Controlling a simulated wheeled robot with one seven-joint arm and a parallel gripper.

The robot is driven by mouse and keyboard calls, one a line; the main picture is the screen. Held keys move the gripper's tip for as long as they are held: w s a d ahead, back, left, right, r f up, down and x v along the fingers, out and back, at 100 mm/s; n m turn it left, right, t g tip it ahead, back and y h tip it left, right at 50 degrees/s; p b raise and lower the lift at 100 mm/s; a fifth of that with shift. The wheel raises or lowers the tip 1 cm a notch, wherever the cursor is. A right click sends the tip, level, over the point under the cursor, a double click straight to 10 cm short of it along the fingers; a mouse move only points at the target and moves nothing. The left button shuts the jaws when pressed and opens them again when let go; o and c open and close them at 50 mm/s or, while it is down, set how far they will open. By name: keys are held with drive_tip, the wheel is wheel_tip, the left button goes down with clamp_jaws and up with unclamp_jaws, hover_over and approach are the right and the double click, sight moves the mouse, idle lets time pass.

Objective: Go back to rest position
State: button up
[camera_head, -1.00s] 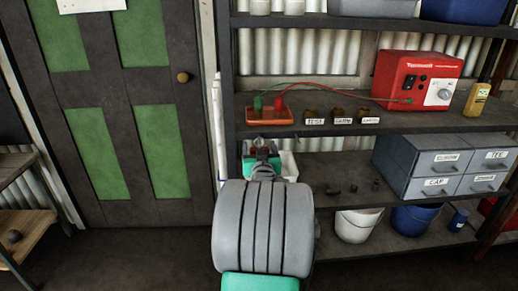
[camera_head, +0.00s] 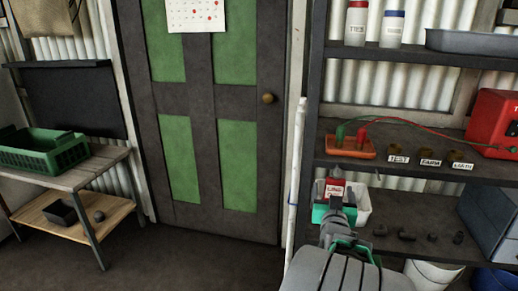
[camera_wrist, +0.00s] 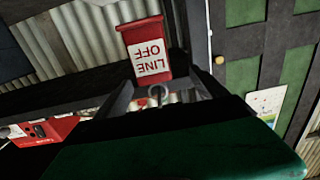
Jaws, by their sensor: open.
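My gripper (camera_head: 338,207) is in front of the shelf unit, below its middle shelf, at the lower right of the head view. In the wrist view my gripper (camera_wrist: 165,82) shows two dark fingers spread apart. A red and white sign reading "LINE OFF" (camera_wrist: 146,50) shows upside down just beyond the fingertips. The same sign (camera_head: 334,188) is partly visible by my gripper in the head view. I cannot tell whether the fingers touch it. A small metal ring (camera_wrist: 158,92) shows between the fingers.
The middle shelf (camera_head: 400,148) holds an orange terminal block (camera_head: 350,147), several labelled pieces and a red box (camera_head: 492,120). A white bin (camera_head: 362,207) stands behind my gripper. A green door (camera_head: 238,180) and a side table (camera_head: 85,178) with a green crate (camera_head: 40,152) are left. Floor there is clear.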

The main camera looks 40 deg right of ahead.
drive_tip(key=w+a+r+n+y+p, duration=0.2)
drive_tip(key=w+a+r+y+p, duration=0.15)
drive_tip(key=a, duration=0.35)
drive_tip(key=w+a+r+n+y+p, duration=0.25)
drive_tip(key=w+a+p, duration=0.25)
drive_tip(key=a, duration=0.3)
drive_tip(key=a+r+n+g+y+p, duration=0.25)
drive_tip(key=a+y+p, duration=0.3)
drive_tip(key=a, duration=0.85)
drive_tip(key=s+a+r+n+g+y+p, duration=0.1)
drive_tip(key=s+a+g+p, duration=0.5)
drive_tip(key=s+a, duration=0.7)
wheel_tip(320, 180, up, 3)
drive_tip(key=shift+a+f+n+p, duration=0.15)
drive_tip(key=shift+a+n+p, duration=0.6)
drive_tip(key=shift+p, duration=0.3)
drive_tip(key=shift+d+g+y, duration=0.1)
drive_tip(key=shift+g+y, duration=0.15)
